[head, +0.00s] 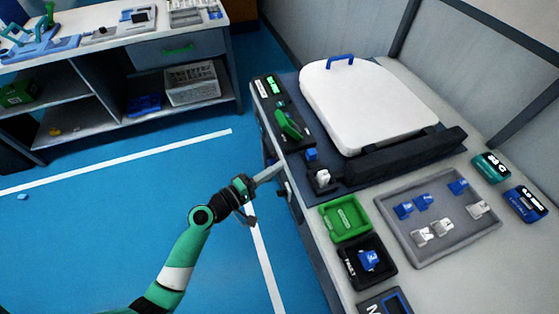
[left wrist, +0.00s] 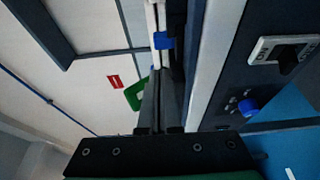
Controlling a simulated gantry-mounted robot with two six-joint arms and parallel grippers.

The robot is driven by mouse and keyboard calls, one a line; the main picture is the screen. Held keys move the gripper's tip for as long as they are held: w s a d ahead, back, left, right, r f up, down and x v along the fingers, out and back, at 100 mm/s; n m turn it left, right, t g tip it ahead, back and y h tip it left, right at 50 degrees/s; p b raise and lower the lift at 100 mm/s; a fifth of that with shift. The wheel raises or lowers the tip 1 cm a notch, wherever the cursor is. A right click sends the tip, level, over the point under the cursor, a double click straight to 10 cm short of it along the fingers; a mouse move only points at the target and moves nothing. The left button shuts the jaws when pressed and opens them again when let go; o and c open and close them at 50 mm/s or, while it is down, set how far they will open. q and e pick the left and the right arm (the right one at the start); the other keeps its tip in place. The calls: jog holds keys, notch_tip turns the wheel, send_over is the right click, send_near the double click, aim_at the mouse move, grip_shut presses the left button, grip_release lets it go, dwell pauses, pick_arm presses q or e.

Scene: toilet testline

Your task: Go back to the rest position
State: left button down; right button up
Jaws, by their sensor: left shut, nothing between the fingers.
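My left gripper (head: 270,173) is shut and empty in the head view, held out beside the left edge of the test bench (head: 304,222), near the dark fixture. I cannot tell whether it touches the bench edge. In the left wrist view its closed fingers (left wrist: 160,105) point up the picture, with the bench's side panel to their right. My left arm reaches in from the lower left over the blue floor. My right gripper is in neither view.
A white toilet seat lid (head: 368,103) lies on the bench. A green tray (head: 345,218), a black tray (head: 367,262) and a grey tray (head: 440,250) with several blue and white parts stand nearer. A shelf bench (head: 178,55) stands at upper left. Open blue floor lies left.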

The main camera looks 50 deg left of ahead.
pick_arm(q)
jog(key=shift+s, duration=0.35)
jog(key=shift+w, duration=0.1)
